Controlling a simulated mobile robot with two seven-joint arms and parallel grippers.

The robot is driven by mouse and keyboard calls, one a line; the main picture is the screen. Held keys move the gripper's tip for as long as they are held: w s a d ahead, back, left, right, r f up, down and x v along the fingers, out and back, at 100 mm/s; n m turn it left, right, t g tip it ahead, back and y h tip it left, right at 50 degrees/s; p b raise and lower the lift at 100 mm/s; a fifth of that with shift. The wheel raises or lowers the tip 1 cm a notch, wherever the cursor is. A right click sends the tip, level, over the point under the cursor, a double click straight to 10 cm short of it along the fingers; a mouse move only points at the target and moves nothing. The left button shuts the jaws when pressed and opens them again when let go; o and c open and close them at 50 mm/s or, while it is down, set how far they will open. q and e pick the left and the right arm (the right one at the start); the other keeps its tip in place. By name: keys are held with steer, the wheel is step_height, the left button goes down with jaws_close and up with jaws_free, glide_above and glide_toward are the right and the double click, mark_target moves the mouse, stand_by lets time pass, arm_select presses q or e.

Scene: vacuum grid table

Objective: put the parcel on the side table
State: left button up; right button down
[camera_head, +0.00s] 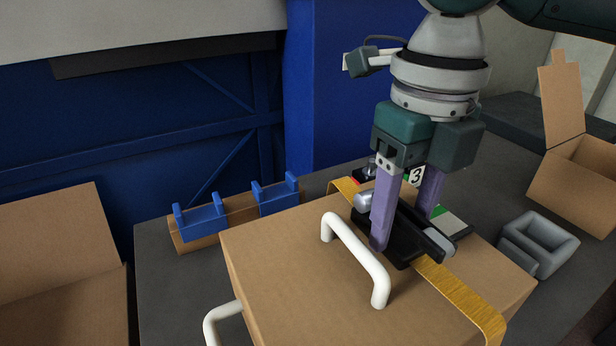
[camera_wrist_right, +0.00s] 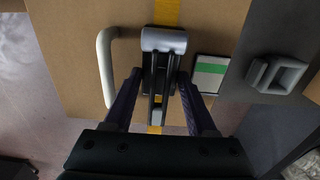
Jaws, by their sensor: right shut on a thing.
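The parcel is a brown cardboard box (camera_head: 285,265) with a yellow strap, a black fitting (camera_head: 405,240) with grey ends on top, and white bar handles. It fills the front middle of the head view and shows in the wrist view (camera_wrist_right: 75,60). My right gripper (camera_head: 403,225) points down at the parcel's top, its two purple fingers on either side of the black fitting and closed on it. In the wrist view the fingers flank the fitting (camera_wrist_right: 163,40). I cannot tell whether the parcel rests on the dark grey table (camera_head: 160,290) or hangs above it. My left gripper is not in view.
Blue brackets (camera_head: 203,222) on a cardboard piece stand behind the parcel at left. A grey hollow block (camera_head: 540,245) lies close to its right. Open cardboard boxes stand at far left (camera_head: 60,250) and far right (camera_head: 575,175). A blue wall (camera_head: 340,90) rises behind.

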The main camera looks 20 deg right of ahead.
steer(key=shift+f, duration=2.1)
steer(key=shift+c, duration=1)
jaws_free()
step_height(320, 180, up, 12)
steer(key=shift+r+p, duration=0.1)
steer(key=shift+p, duration=0.3)
